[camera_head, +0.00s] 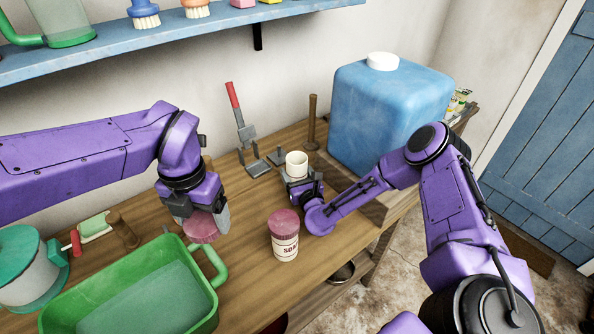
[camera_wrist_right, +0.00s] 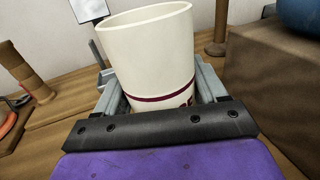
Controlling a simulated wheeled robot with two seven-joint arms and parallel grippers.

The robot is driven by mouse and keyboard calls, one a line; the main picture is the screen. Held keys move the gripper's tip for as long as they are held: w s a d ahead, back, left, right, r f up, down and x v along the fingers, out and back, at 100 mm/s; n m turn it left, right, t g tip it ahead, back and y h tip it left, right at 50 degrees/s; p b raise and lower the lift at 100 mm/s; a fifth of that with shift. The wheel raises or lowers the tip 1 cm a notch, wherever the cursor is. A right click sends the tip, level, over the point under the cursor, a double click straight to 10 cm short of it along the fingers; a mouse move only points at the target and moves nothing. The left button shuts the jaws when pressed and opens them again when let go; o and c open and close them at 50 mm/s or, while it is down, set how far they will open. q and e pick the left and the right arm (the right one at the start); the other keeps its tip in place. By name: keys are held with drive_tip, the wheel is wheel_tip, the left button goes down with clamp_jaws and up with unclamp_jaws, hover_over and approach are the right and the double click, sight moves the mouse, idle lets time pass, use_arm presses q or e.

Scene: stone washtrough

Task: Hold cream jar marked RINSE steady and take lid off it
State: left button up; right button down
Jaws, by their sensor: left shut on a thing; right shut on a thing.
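The cream jar (camera_head: 297,160) stands upright between the fingers of my right gripper (camera_head: 302,188), which is shut on it. It also shows in the right wrist view (camera_wrist_right: 150,55), with an open rim, a maroon band and lettering mostly hidden by the gripper. No lid is on it. My left gripper (camera_head: 197,222) is shut on a dusty-pink round lid (camera_head: 201,231), left of the jar and apart from it. The lid's gap to the table cannot be told.
A second cream jar (camera_head: 284,240), marked SOAP with its pink lid on, stands in front of the right gripper. A green basin (camera_head: 130,300) is at front left. A blue canister (camera_head: 385,110) stands behind right. A red-handled tool (camera_head: 240,120) stands at the back.

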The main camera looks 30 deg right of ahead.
drive_tip(key=shift+w, duration=0.15)
drive_tip(key=shift+s+f+b, duration=0.15)
drive_tip(key=shift+s+b, duration=0.05)
drive_tip(key=shift+b, duration=0.15)
drive_tip(key=shift+c, duration=1.5)
unclamp_jaws()
drive_tip(key=shift+o, duration=1.1)
